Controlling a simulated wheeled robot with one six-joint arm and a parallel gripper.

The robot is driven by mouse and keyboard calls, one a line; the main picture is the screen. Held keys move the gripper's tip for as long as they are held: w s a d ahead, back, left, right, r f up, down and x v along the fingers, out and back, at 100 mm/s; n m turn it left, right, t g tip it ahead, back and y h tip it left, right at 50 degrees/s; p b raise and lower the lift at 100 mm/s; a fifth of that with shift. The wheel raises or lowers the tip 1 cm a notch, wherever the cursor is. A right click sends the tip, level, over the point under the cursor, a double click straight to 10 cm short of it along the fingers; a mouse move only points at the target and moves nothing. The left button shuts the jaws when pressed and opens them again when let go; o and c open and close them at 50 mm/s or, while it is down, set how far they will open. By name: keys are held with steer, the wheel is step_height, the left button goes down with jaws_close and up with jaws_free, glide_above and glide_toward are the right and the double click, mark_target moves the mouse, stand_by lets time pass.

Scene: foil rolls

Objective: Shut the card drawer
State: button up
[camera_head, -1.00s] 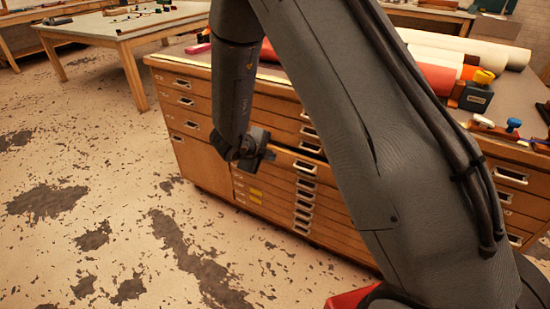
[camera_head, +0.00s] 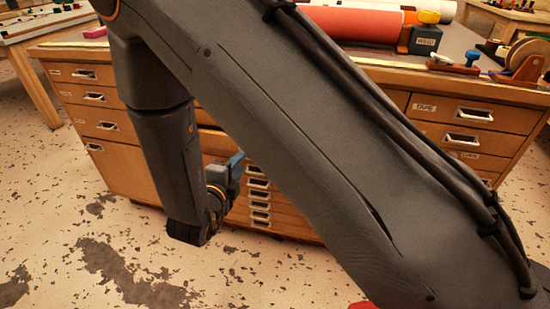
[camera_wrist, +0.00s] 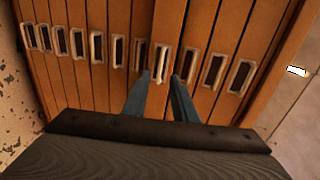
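A wooden cabinet (camera_head: 110,157) of shallow drawers stands in front of me, with a column of metal label pulls. In the wrist view one drawer (camera_wrist: 164,30) appears to stand out slightly from its neighbours, and its bright pull (camera_wrist: 161,60) lies between my fingertips. I cannot read its label, so I cannot tell if it is the card drawer. My gripper (camera_wrist: 160,77) is open, with its two blue-grey fingers apart and pointing at the drawer fronts; contact cannot be told. In the head view my gripper (camera_head: 237,163) is beside the pulls, and my arm hides much of the cabinet.
On the cabinet top lie a red roll (camera_head: 352,24), a dark box (camera_head: 424,39) with a yellow top, and a tape dispenser (camera_head: 524,58). A drawer (camera_head: 470,112) at right is labelled TAPE. Another table (camera_head: 40,22) stands at the back left. The floor at left is clear.

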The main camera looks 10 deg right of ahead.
steer(key=x, duration=0.7)
steer(key=shift+w+d, duration=0.2)
steer(key=shift+w, duration=0.05)
jaws_close()
steer(key=shift+f, duration=0.1)
stand_by(1.2)
